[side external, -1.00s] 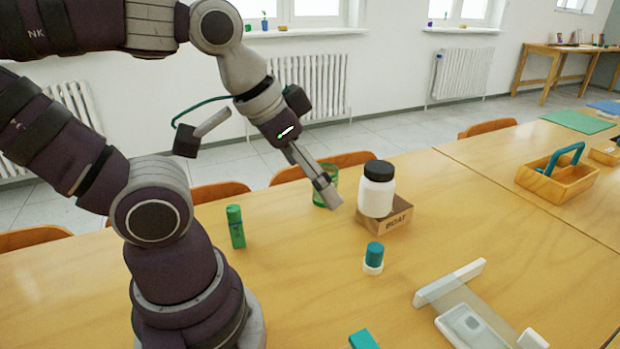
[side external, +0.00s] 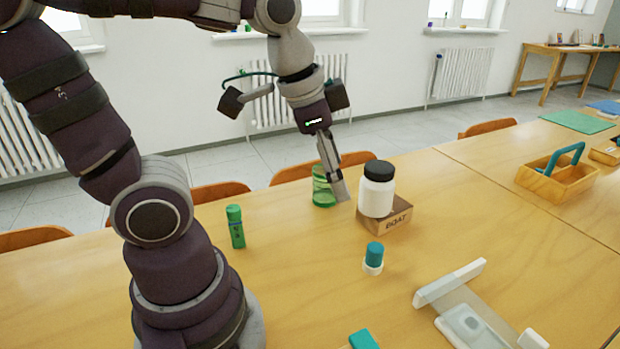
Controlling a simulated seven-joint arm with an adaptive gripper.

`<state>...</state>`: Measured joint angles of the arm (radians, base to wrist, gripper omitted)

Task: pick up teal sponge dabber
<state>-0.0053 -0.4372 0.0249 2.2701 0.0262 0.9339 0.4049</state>
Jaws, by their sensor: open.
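The teal sponge dabber (side external: 374,256) is most likely the small teal cylinder on a white base, standing upright on the wooden table in front of the cardboard box. My gripper (side external: 341,192) points down behind and to the left of it, apart from it. The gripper is open, though the gap between its fingers is hard to see from this side. No object shows between the fingers. The fingertips overlap the edge of a green see-through cup (side external: 322,190) in the picture; I cannot tell if they touch.
A white jar with a black lid (side external: 377,190) stands on a small cardboard box (side external: 384,218) right of my gripper. A green glue stick (side external: 235,227) stands at left. A white frame-like item (side external: 449,284) lies front right. A teal block (side external: 363,340) is at the front edge.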

